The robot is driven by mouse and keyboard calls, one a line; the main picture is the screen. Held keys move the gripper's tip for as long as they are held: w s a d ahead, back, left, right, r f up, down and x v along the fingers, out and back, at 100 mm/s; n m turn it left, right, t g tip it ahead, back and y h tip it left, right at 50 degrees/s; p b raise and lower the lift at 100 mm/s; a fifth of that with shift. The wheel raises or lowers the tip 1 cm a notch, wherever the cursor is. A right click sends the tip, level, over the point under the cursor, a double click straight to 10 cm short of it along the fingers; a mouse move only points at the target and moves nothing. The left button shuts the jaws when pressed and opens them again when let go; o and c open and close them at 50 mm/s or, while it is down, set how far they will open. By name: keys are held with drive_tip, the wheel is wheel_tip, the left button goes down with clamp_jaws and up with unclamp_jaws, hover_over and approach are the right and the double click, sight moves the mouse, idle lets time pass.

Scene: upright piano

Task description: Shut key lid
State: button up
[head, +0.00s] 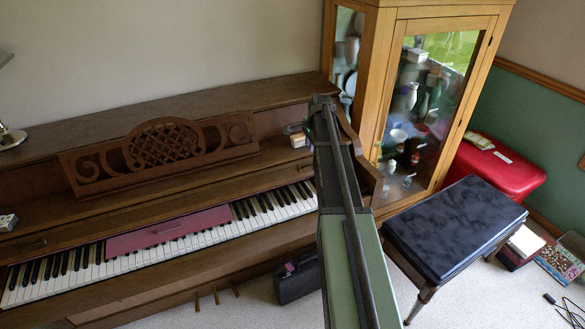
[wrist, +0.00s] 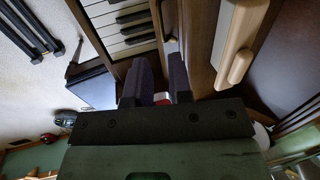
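The piano's brown wooden key lid (head: 215,187) is open, pushed back behind the keys. The black and white keys (head: 270,207) are exposed and also show at the top of the wrist view (wrist: 125,28). A pinkish-red flat piece (head: 168,230) lies along the back of the keys near the middle. My gripper (wrist: 160,72) has its two dark fingers apart with a gap between them, close to the right end of the keyboard. I see nothing held. In the head view my arm covers the right end of the keys, and the fingers cannot be made out.
A wooden glass-door cabinet (head: 425,105) stands close to the piano's right end. A dark-topped bench (head: 455,225) stands to the right, before a red case (head: 497,170). A black case (head: 298,278) is on the floor below the keyboard. A small white box (head: 298,140) sits on the piano.

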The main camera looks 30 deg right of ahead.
sight(309, 165)
drive_tip(key=b+x, duration=1)
drive_tip(key=x, duration=0.1)
drive_tip(key=shift+d+f+b, duration=0.1)
drive_tip(key=shift+d+b, duration=0.1)
drive_tip(key=shift+b, duration=0.2)
drive_tip(key=shift+s+r, duration=0.1)
drive_tip(key=shift+r, duration=0.1)
drive_tip(key=shift+c, duration=0.4)
clamp_jaws()
